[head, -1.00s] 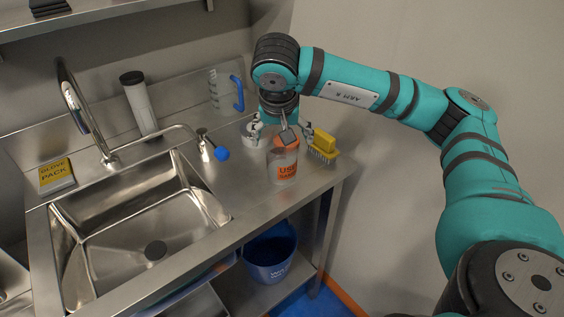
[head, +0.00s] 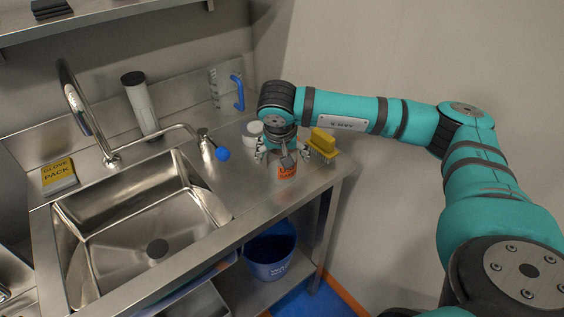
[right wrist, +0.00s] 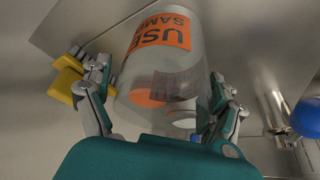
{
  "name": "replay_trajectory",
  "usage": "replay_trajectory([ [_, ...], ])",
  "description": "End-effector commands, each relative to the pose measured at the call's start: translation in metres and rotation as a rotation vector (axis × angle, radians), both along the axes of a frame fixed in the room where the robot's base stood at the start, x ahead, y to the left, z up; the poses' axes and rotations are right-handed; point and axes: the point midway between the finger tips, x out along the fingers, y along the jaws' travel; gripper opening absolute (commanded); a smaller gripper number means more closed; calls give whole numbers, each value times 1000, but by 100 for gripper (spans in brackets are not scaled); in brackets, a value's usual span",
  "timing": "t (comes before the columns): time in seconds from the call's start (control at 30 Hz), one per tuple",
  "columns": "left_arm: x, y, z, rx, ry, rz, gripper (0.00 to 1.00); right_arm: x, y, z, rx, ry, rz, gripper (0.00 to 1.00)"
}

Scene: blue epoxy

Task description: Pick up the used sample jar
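The used sample jar is a clear jar with an orange label reading "USED SAMPLE" in part. It stands upright on the steel counter near the right front corner in the head view (head: 287,171), its top hidden behind my right gripper (head: 284,156). In the right wrist view the jar (right wrist: 172,68) fills the middle, between the two fingers of my right gripper (right wrist: 160,98). The fingers are spread on either side of the jar, and small gaps appear to show. My left gripper is not in view.
A yellow brush (head: 323,145) stands close right of the jar, and a white container (head: 252,132) close behind left. A blue-handled jug (head: 226,90) is farther back. The steel sink (head: 140,225) and its faucet (head: 78,105) lie left. The counter's front edge is near.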

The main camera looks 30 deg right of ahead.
Motion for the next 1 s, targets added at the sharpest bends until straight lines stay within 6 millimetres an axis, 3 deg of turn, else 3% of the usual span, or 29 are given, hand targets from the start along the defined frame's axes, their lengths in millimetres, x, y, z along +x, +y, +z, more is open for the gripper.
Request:
replay_trajectory([
  [0.07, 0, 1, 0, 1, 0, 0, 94, 0, 0, 0, 0, 0, 0, 80],
  [0.4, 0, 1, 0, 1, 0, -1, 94, 0, 0, 0, 0, 0, 0, 36],
  [0.53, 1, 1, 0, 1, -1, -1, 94, 0, 0, 0, 0, 0, 0, 34],
  [0.57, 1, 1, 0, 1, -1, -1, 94, 0, 0, 1, 1, -1, 0, 29],
  [0.83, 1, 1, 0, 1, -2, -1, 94, 0, 0, 2, 1, -1, -1, 29],
  [1.0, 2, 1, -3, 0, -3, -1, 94, 1, 1, 14, 1, -2, 0, 29],
])
